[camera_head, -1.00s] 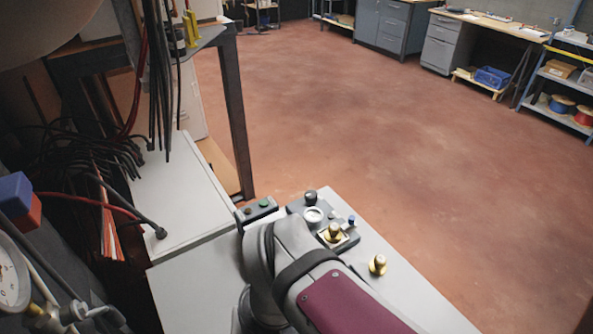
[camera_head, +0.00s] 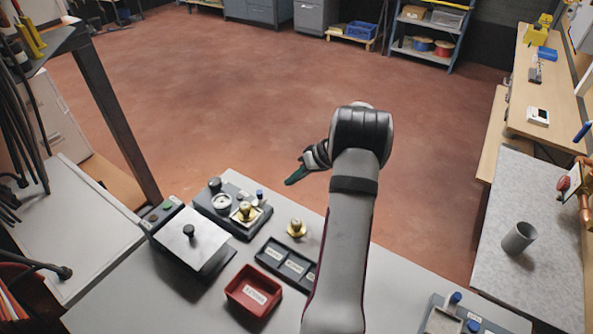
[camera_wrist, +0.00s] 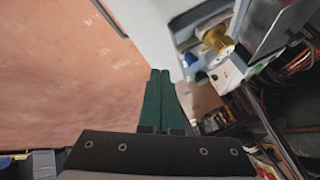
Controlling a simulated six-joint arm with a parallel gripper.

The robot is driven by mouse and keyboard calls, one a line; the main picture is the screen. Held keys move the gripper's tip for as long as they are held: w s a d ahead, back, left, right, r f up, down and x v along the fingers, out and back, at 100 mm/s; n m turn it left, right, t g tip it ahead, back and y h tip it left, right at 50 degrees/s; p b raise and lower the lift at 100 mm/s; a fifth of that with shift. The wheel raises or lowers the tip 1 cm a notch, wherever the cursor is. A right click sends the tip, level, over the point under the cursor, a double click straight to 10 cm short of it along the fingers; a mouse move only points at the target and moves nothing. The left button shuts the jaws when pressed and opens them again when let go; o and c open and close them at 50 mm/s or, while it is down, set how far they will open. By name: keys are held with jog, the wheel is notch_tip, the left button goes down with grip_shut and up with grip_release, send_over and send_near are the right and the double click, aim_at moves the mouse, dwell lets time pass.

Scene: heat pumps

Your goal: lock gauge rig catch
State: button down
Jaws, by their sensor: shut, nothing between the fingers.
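The gauge rig (camera_head: 238,226) is a dark grey block on the pale bench. It carries a round white-faced gauge (camera_head: 222,203), a black knob (camera_head: 214,185), a brass fitting (camera_head: 245,212) on a light plate, and a small blue knob (camera_head: 259,195). I cannot tell which part is the catch. My gripper (camera_head: 290,180) has green fingers and is held right of and beyond the rig, apart from it. It is shut and empty. The wrist view shows the closed fingers (camera_wrist: 160,75), with a brass fitting (camera_wrist: 218,42) to their upper right.
A lidded metal box (camera_head: 195,240) stands left of the rig. A loose brass fitting (camera_head: 296,228), a black labelled tray (camera_head: 284,262) and a red bin (camera_head: 254,290) are to its right and front. A dark post (camera_head: 120,130) rises at left. Open floor lies beyond the bench.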

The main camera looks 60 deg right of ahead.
aim_at(257, 198)
jog(key=x, duration=0.3)
jog(key=shift+w+a+f, duration=0.2)
jog(key=shift+w+a+r, duration=0.15)
jog(key=shift+w+a, duration=0.6)
jog(key=shift+a, duration=0.3)
jog(key=shift+w+a, duration=0.3)
jog(key=shift+a, duration=0.1)
